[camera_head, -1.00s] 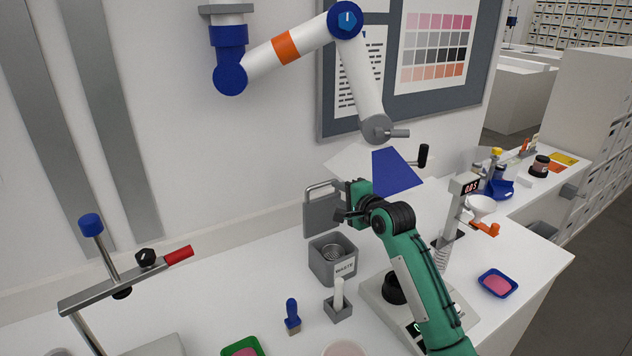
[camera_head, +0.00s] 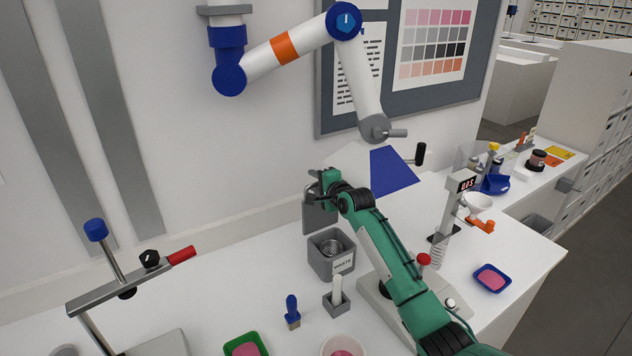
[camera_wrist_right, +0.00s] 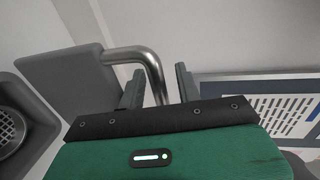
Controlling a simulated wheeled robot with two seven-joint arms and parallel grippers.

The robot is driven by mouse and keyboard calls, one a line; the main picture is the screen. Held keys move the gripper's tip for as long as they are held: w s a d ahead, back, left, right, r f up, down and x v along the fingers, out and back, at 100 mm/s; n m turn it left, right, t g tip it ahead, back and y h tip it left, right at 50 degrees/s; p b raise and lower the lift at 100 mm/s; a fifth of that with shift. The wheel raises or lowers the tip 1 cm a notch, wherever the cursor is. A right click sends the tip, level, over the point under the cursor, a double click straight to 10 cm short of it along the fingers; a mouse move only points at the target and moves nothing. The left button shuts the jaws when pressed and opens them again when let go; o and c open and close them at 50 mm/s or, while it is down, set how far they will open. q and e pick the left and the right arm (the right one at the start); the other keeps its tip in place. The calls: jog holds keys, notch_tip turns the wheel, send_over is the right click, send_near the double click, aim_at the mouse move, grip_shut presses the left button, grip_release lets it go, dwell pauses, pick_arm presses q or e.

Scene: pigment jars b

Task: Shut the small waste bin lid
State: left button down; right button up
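The small grey waste bin (camera_head: 322,262), labelled WASTE, stands on the white counter with its top open. Its grey lid (camera_head: 314,217) stands upright at the back of the bin. My right gripper (camera_head: 325,181) is at the lid's upper edge and hides most of the handle in the head view. In the right wrist view, the lid (camera_wrist_right: 62,82) is at the left, and its bent metal handle (camera_wrist_right: 150,62) runs between the two open fingers (camera_wrist_right: 159,88). I cannot tell if a finger touches it. My left gripper is not in view.
A white block in a grey holder (camera_head: 336,297) and a blue-handled brush (camera_head: 292,312) stand in front of the bin. A balance (camera_head: 376,297) is under my right arm. A white jointed arm (camera_head: 290,47) hangs above. The wall is close behind the lid.

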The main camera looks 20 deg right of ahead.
grip_shut()
jog(key=shift+f, duration=0.1)
